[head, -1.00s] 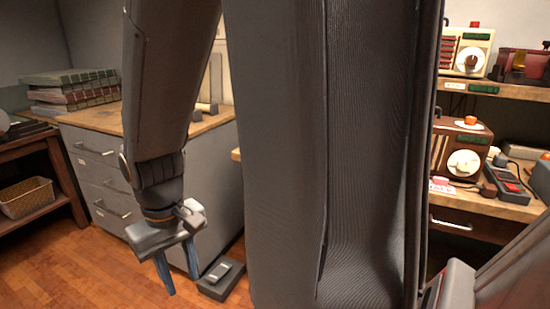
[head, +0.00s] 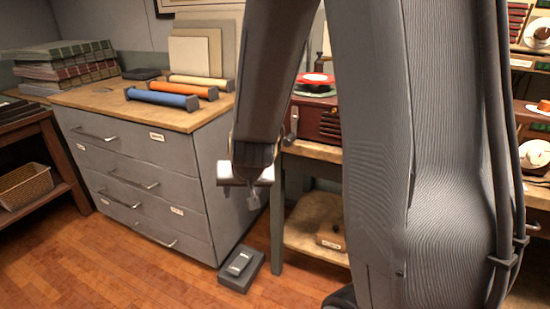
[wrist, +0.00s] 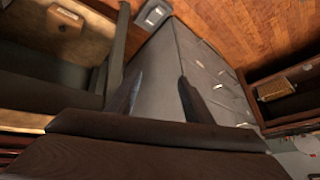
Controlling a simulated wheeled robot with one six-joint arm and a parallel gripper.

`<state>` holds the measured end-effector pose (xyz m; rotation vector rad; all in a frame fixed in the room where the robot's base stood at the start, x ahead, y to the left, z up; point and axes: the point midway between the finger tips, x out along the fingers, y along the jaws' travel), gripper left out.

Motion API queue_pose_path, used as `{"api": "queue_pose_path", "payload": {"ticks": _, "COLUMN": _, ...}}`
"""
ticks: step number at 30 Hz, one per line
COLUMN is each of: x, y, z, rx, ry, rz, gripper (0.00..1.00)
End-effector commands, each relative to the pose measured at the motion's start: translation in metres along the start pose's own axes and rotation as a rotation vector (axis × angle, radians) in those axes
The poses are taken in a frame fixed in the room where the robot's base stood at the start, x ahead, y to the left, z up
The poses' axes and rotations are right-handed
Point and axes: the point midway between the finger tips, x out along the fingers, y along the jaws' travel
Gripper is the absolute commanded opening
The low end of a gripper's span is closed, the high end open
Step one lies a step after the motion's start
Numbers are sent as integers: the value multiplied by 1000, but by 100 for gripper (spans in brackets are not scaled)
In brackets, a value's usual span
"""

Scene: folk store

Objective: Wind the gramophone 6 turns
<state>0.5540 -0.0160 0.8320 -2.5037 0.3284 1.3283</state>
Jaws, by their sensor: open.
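The gramophone is most likely the dark red wooden box (head: 318,122) with a red and green disc (head: 316,82) on top, on a bench in the head view. Its right part is hidden behind my arm. A small grey crank (head: 293,122) shows at its left side. My gripper (head: 253,205) hangs below and left of the box, in front of the grey cabinet, apart from the crank. In the wrist view the two fingers of my gripper (wrist: 160,97) stand apart with nothing between them.
A grey drawer cabinet (head: 140,175) stands left of the bench, with blue and orange rolls (head: 163,98) on top. A small grey device (head: 240,267) lies on the floor by it. Wooden floor is clear in front.

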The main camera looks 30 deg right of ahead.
Motion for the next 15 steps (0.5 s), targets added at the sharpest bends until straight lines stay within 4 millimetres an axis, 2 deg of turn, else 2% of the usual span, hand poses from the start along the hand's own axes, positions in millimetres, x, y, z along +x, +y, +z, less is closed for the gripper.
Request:
{"api": "queue_pose_path", "payload": {"ticks": 1, "x": 14, "y": 0, "z": -12, "rx": 33, "ry": 72, "rz": 19, "gripper": 47}}
{"api": "queue_pose_path", "payload": {"ticks": 3, "x": 27, "y": 7, "z": -34, "rx": 83, "ry": 194, "rz": 59, "gripper": 47}}
{"api": "queue_pose_path", "payload": {"ticks": 7, "x": 39, "y": 27, "z": -69, "rx": 152, "ry": 419, "rz": 165, "gripper": 47}}
{"api": "queue_pose_path", "payload": {"ticks": 11, "x": 35, "y": 54, "z": -90, "rx": 187, "ry": 636, "rz": 302, "gripper": 47}}
{"api": "queue_pose_path", "payload": {"ticks": 15, "x": 16, "y": 76, "z": -100, "rx": 185, "ry": 828, "rz": 444, "gripper": 47}}
